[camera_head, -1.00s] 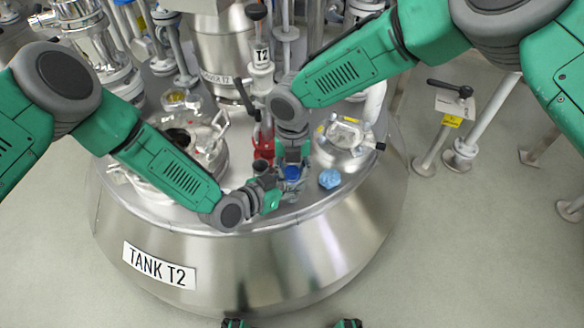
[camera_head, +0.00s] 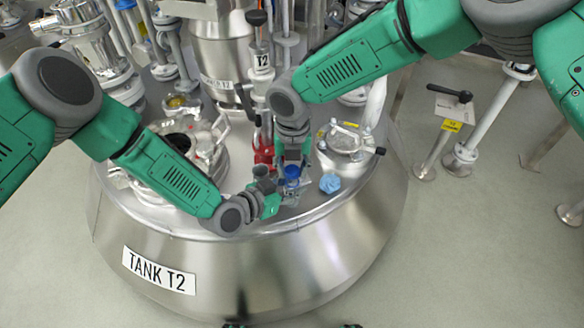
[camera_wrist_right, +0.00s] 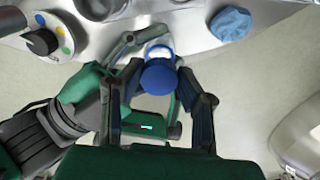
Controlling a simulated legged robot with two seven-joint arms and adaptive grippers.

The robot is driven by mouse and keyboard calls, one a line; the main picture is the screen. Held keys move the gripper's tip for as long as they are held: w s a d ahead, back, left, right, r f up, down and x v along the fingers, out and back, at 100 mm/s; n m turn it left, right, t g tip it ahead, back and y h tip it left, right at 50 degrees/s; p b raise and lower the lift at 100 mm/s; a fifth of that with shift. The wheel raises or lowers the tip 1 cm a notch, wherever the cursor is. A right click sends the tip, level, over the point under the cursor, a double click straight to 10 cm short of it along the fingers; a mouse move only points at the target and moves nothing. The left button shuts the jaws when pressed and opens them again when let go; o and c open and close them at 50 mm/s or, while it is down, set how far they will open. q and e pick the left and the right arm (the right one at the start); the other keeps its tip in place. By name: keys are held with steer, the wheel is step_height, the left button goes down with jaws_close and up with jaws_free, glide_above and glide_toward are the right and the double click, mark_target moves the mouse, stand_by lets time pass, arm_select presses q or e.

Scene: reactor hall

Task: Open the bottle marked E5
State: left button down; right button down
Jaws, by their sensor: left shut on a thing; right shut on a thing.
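A small clear bottle with a blue cap (camera_head: 291,172) is held over the front of the tank top. In the right wrist view the blue cap (camera_wrist_right: 159,76) sits between my right gripper's dark fingers, with the clear bottle (camera_wrist_right: 158,50) partly showing beyond it. My right gripper (camera_head: 293,160) comes from above and is shut on the cap. My left gripper (camera_head: 277,198) comes in from the left and is shut on the bottle, lower down. The grippers hide much of the bottle. No E5 marking is readable.
The steel tank labelled TANK T2 (camera_head: 159,270) fills the middle. A lumpy blue object (camera_head: 329,183) lies on its top, right of the bottle. A red part (camera_head: 263,150) stands behind the grippers. Round hatches (camera_head: 346,139) and pipes crowd the tank top.

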mark_target(292, 169)
steer(key=shift+r, duration=2)
arm_select(q)
steer(key=c, duration=1)
jaws_free()
steer(key=shift+c, duration=0.2)
